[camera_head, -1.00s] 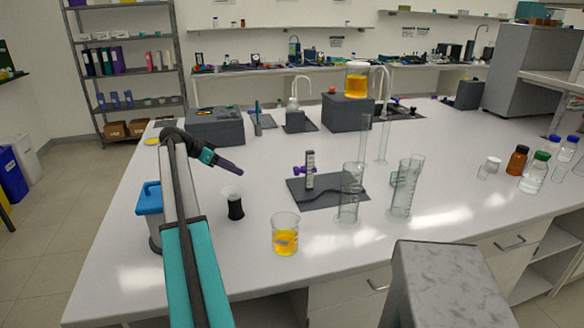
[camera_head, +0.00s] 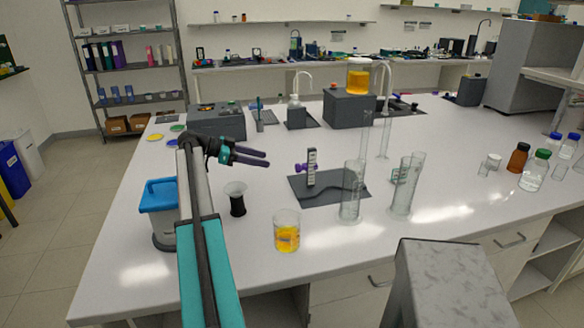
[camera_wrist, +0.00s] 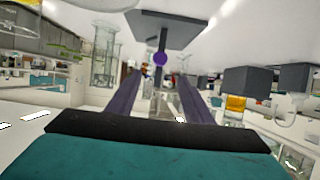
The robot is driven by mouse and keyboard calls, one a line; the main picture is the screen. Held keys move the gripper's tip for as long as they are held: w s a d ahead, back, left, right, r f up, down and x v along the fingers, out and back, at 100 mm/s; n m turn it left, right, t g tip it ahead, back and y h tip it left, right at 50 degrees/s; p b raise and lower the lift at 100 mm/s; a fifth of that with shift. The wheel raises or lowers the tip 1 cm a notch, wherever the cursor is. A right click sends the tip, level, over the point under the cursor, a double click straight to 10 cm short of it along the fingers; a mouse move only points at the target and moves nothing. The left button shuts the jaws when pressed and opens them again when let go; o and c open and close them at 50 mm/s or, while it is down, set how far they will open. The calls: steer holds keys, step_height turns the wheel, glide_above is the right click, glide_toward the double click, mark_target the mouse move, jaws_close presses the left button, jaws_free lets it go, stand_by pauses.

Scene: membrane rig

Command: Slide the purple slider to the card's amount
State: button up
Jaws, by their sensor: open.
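The purple slider (camera_head: 301,168) sits on an upright post with a pale scale (camera_head: 312,165) on a dark grey base plate (camera_head: 325,199). In the wrist view, which is tilted upside down, the purple slider (camera_wrist: 160,59) shows as a round knob beyond the fingers, roughly between them. My gripper (camera_head: 267,158) is open and empty, to the left of the slider, with its fingers pointing right toward it. In the wrist view my gripper (camera_wrist: 160,78) has its two purple fingers apart with a gap between. The scale marks are too small to read, and I cannot make out a card.
A beaker of yellow liquid (camera_head: 287,237), a black-based cup (camera_head: 237,204) and a blue-lidded container (camera_head: 158,199) stand in front and left. Glass cylinders (camera_head: 351,195) stand right of the post. Grey boxes (camera_head: 349,106) stand behind.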

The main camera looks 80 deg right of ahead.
mark_target(296, 167)
steer(key=p+x, duration=0.3)
steer(key=x, duration=1)
steer(key=shift+s+d+f, duration=0.1)
steer(key=shift+s+f, duration=0.1)
steer(key=shift+s, duration=0.05)
jaws_close()
